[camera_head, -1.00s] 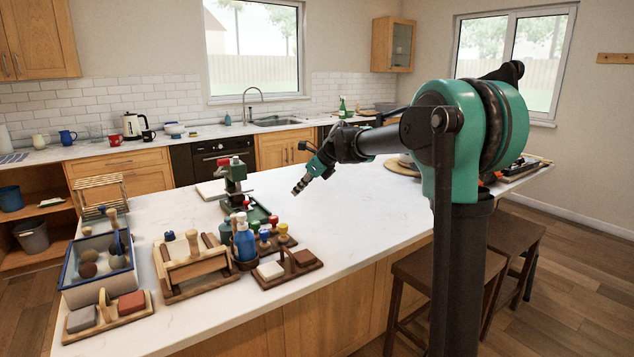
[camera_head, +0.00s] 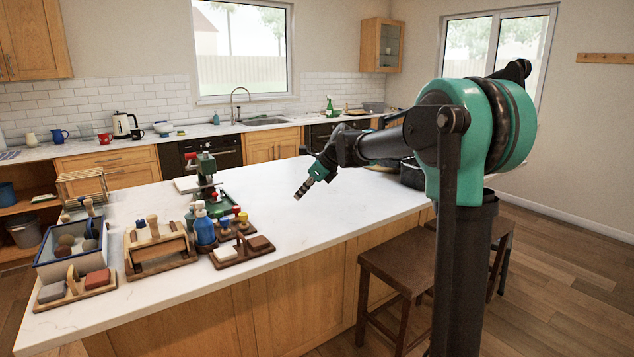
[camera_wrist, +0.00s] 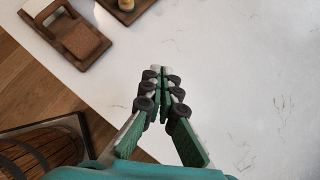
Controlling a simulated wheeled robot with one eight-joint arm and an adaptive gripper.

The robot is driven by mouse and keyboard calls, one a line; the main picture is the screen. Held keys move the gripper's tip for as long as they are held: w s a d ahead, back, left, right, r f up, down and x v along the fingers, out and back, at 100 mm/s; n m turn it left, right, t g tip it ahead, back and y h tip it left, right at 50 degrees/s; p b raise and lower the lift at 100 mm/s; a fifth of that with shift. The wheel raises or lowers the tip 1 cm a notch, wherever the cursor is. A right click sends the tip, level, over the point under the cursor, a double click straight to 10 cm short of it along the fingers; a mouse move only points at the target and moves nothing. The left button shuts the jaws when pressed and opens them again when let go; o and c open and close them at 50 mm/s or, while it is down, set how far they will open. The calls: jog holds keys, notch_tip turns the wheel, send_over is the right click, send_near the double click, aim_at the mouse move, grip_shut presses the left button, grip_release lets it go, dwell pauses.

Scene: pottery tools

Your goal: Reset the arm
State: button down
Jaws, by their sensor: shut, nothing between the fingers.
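My gripper (camera_head: 300,193) hangs above the bare white counter in the head view, pointing down and to the left. Its fingers are shut with nothing between them, which also shows in the wrist view (camera_wrist: 160,76). My arm reaches left from the right side of the head view. The gripper is apart from the tools, to the right of the small wooden caddy (camera_head: 243,253) with a white block and a brown block. That caddy also shows at the upper left of the wrist view (camera_wrist: 70,31).
The counter (camera_head: 330,215) is clear below and around the gripper. Crowded on its left are a blue bottle (camera_head: 205,229), a wooden rack (camera_head: 160,255), a blue-edged tray (camera_head: 47,264) and a green stand (camera_head: 206,172). Stools (camera_head: 405,265) stand by the front edge.

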jog(key=s+d+f+n+h, duration=0.2)
jog(key=s+d+f+n, duration=0.5)
jog(key=s, duration=0.4)
jog(key=s+d+f+n+h, duration=0.2)
jog(key=s+d+f+n, duration=0.6)
jog(key=s, duration=0.4)
jog(key=s+d+f+n+h, duration=0.2)
jog(key=s+d+f+n, duration=0.5)
jog(key=s, duration=0.5)
jog(key=shift+s+d+f+n+h, duration=0.15)
jog(key=shift+d+f+n+h, duration=0.25)
jog(key=shift+d+f, duration=0.65)
